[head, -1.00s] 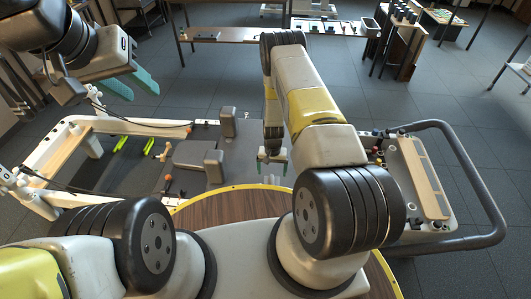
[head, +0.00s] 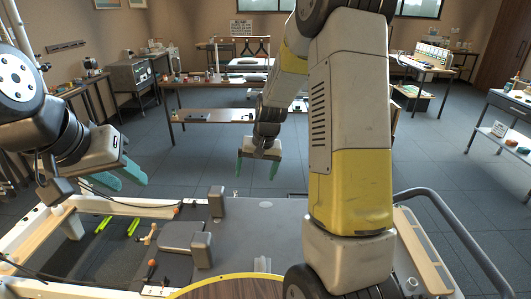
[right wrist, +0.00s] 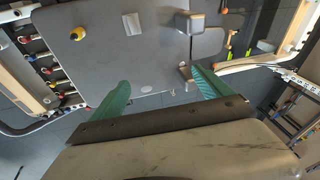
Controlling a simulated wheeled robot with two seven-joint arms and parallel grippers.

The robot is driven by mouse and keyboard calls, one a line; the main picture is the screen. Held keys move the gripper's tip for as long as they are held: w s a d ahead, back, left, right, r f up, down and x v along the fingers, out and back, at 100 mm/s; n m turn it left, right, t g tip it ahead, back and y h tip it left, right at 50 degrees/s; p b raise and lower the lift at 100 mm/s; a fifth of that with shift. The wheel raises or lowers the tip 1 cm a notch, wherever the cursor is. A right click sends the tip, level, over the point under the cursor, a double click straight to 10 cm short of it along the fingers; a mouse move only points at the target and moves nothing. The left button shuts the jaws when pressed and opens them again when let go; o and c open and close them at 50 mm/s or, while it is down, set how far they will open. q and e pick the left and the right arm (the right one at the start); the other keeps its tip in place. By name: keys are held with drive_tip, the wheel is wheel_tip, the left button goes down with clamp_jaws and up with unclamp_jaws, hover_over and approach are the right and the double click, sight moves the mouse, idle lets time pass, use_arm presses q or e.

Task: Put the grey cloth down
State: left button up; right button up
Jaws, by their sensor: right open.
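A small light-grey piece, which looks like the grey cloth (head: 262,264), lies on the flat grey platform (head: 258,228) near the round wooden table's rim. A similar light-grey patch shows on the platform in the right wrist view (right wrist: 131,24); its folds are too small to make out. My right gripper (head: 257,171) is open and empty, raised above the platform's far end. Its spread teal fingers also show in the right wrist view (right wrist: 161,77), with nothing between them. My left gripper (head: 124,176) is open and empty above the frame's left side.
Two dark grey blocks (head: 217,202) stand on the platform's left part. Yellow-green clips (head: 104,225) lie at the left. A curved dark rail (head: 445,215) runs along the right. The round wooden table (head: 235,290) is at the front. Benches stand at the back, with open floor before them.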

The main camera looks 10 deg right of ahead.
drive_tip(key=s+r+n+t, duration=0.1)
drive_tip(key=s+r+t, duration=0.1)
drive_tip(key=s+r, duration=1.4)
drive_tip(key=s, duration=0.3)
drive_tip(key=s+r+n+t, duration=0.1)
drive_tip(key=s+r, duration=0.3)
drive_tip(key=s, duration=0.1)
drive_tip(key=shift+s+a+r+n+y, duration=0.2)
drive_tip(key=shift+s+n+y, duration=0.1)
drive_tip(key=shift+s, duration=0.1)
drive_tip(key=shift+d, duration=0.1)
